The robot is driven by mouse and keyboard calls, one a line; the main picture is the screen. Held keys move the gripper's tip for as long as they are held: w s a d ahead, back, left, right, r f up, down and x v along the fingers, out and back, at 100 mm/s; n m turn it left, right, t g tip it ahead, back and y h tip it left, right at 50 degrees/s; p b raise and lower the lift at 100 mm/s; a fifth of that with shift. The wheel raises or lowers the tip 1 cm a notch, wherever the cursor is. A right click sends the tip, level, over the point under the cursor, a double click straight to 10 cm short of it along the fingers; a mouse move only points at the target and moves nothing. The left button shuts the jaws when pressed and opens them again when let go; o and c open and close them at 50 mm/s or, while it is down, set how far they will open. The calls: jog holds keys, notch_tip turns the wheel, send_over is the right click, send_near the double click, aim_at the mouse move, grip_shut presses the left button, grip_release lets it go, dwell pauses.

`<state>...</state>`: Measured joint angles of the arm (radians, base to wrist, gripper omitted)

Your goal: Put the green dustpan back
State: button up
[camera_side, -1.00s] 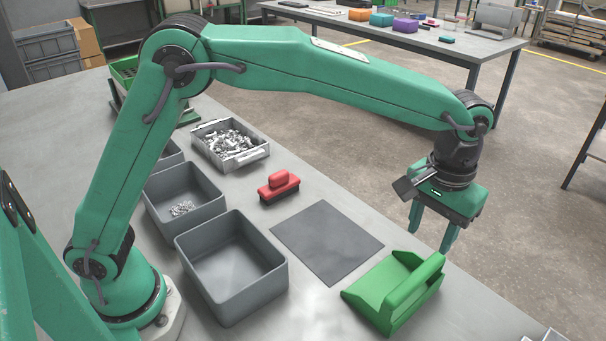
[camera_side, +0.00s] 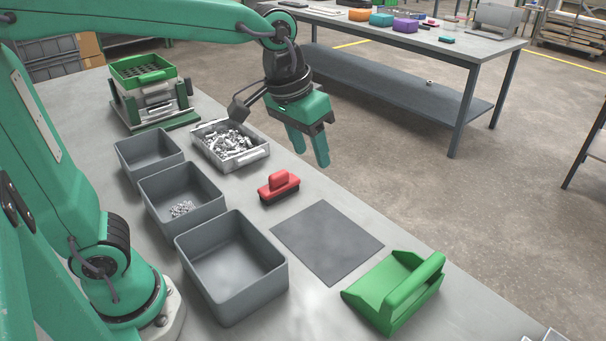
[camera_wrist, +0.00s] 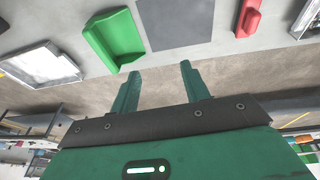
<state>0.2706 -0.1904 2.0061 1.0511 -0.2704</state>
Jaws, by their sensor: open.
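The green dustpan (camera_side: 393,291) lies on the grey bench at the front right, beside the dark grey mat (camera_side: 327,243), in the side view. It also shows at the upper left of the wrist view (camera_wrist: 114,40). My gripper (camera_side: 308,160) is open and empty, raised near the far edge of the bench, behind the red brush (camera_side: 278,186) and well away from the dustpan. In the wrist view its two fingers (camera_wrist: 160,85) stand apart with nothing between them. The mat is bare.
Three grey bins (camera_side: 279,281) stand in a row on the left of the bench; the middle one holds small metal parts. A light tray (camera_side: 263,157) of metal parts stands behind the brush. A green rack (camera_side: 154,95) stands at the back left.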

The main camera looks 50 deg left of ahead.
jog(key=s+a+f+t, duration=0.2)
jog(key=s+a+f, duration=0.1)
jog(key=s+a, duration=0.6)
jog(key=shift+s+a+f+t+y, duration=0.15)
jog(key=shift+s+a+t+y, duration=0.2)
jog(key=shift+s, duration=1.1)
jog(key=shift+d, duration=0.1)
